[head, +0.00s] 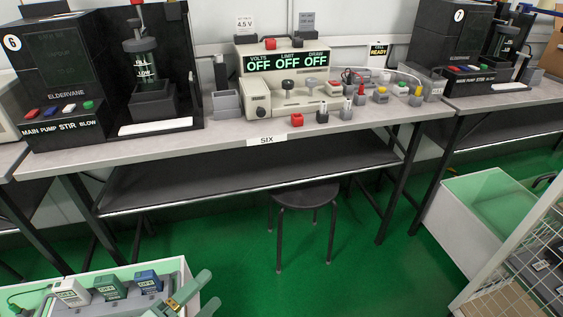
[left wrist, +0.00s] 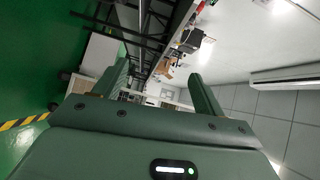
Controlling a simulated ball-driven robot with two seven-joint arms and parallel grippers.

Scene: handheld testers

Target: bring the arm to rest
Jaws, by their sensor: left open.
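My left gripper (head: 206,291) is low in the head view, beside the right end of a white crate. Its grey-green fingers are apart with nothing between them. In the left wrist view the left gripper (left wrist: 158,70) also shows two spread, empty fingers, with the room seen sideways beyond them. My right gripper is in neither view.
The white crate (head: 188,281) holds several handheld testers, among them a blue one (head: 148,281). A bench (head: 190,146) carries a display unit (head: 288,63) and small parts. A stool (head: 305,196) stands before it. A white bin (head: 455,222) and wire rack (head: 515,262) stand right. Green floor is clear between.

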